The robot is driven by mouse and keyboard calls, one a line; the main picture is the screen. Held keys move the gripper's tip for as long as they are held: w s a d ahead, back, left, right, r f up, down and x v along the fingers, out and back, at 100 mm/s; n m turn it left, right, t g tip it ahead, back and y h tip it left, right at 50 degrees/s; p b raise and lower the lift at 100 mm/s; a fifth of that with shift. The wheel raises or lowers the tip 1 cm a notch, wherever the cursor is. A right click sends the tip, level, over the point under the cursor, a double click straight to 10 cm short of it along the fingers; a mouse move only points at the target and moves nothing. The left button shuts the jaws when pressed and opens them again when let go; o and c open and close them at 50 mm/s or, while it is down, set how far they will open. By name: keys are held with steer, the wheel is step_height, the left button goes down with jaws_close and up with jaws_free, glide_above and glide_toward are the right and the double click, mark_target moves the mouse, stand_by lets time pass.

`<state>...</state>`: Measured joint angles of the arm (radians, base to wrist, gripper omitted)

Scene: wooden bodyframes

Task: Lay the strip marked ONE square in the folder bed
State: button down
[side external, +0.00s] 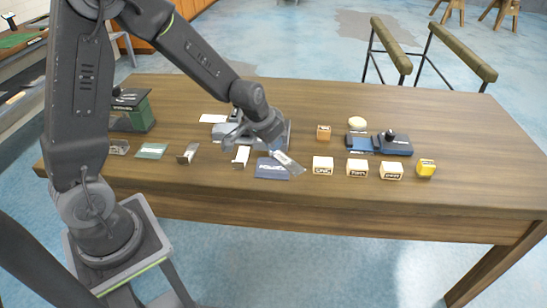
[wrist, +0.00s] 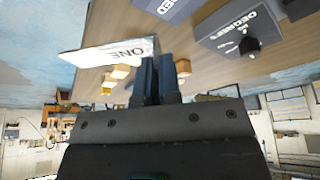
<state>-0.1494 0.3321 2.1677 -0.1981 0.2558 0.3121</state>
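The strip marked ONE (wrist: 105,53) is a flat, pale metallic piece with dark lettering. My gripper (wrist: 157,62) is shut on one end of it, and the strip sticks out to the left in the wrist view. In the side view the strip (side external: 290,164) hangs tilted below my gripper (side external: 277,149), over or just in front of a blue pad (side external: 272,170). The grey-blue folder (side external: 287,134) stands behind my gripper and is partly hidden by it. A dark block lettered DEGREES (wrist: 232,30), with a black knob, shows in the wrist view.
Several strips or plates, one of them green (side external: 152,151), lie to the left. Lettered pale blocks (side external: 357,168) and a yellow cube (side external: 426,168) line the front right. Behind them are an orange cube (side external: 323,132) and a blue device (side external: 392,145). The table's far right is clear.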

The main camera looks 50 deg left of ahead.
steer(key=s+a+r+n+g+y, duration=0.2)
steer(key=a+n, duration=0.7)
steer(key=a, duration=1.8)
steer(key=shift+t+y, duration=0.4)
steer(key=shift+y, duration=0.2)
steer(key=shift+f, duration=3.45)
steer(key=shift+f, duration=0.6)
steer(key=c, duration=1.2)
jaws_free()
steer(key=shift+c, duration=0.2)
steer(key=shift+r, duration=0.1)
steer(key=v, duration=1.3)
steer(key=shift+r, duration=0.35)
steer(key=shift+d, duration=0.15)
